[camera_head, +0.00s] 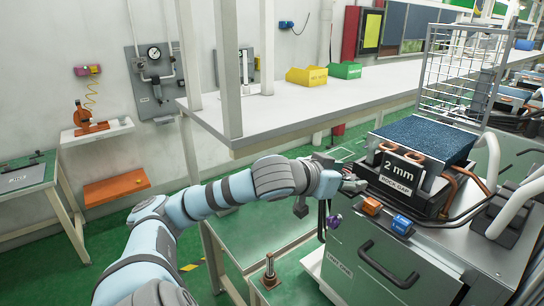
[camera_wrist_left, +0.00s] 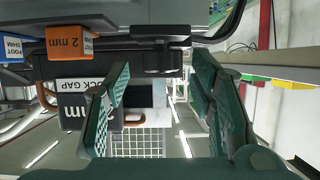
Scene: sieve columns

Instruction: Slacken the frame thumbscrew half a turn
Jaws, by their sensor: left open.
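The same label shows upside down in the left wrist view (camera_wrist_left: 70,118). My left gripper (camera_head: 350,178) reaches in from the left and is at the frame's left end. In the left wrist view its two green fingers (camera_wrist_left: 160,75) are spread, with a gap between them. A dark bar (camera_wrist_left: 160,60) of the frame lies beyond this gap. I cannot pick out the thumbscrew clearly; the gripper may hide it. My right gripper is not in view.
An orange block (camera_head: 372,205) and a blue block (camera_head: 402,224) sit on the machine's front ledge, close to the gripper. A purple knob (camera_head: 334,221) is below it. A wire mesh guard (camera_head: 455,75) stands behind. A white bench (camera_head: 270,115) runs behind my arm.

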